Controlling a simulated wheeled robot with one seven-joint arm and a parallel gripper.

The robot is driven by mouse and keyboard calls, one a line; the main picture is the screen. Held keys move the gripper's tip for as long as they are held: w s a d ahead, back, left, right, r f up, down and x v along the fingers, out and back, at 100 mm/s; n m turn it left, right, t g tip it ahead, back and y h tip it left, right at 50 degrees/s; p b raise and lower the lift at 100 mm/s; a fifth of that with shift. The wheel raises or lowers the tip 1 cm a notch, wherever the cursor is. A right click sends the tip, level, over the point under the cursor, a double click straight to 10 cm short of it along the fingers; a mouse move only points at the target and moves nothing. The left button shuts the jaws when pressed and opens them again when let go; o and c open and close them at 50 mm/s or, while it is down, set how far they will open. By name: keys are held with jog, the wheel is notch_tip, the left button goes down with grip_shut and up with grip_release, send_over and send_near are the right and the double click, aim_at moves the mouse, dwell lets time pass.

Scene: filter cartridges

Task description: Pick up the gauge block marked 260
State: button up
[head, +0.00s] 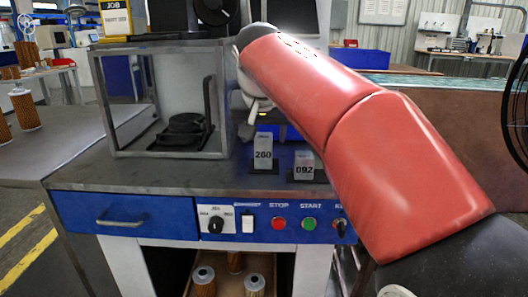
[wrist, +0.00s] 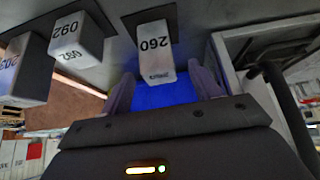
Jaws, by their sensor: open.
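The gauge block marked 260 (head: 263,146) is a pale grey upright block on a dark base on the grey bench top, right of the glass-sided case. In the wrist view, which looks upside down, the 260 block (wrist: 155,48) shows its number ahead of my gripper (wrist: 164,88). My gripper is open, its two fingers apart on either side of the block's near end. I cannot tell how deep the block sits between them. In the head view my red arm hides most of the gripper.
A block marked 092 (head: 303,160) stands just right of the 260 block; it also shows in the wrist view (wrist: 76,38). Another block (wrist: 22,72) stands beyond it, its number unclear. The framed case (head: 165,100) stands close on the left.

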jog(key=shift+c, duration=0.4)
jog(key=c, duration=1.2)
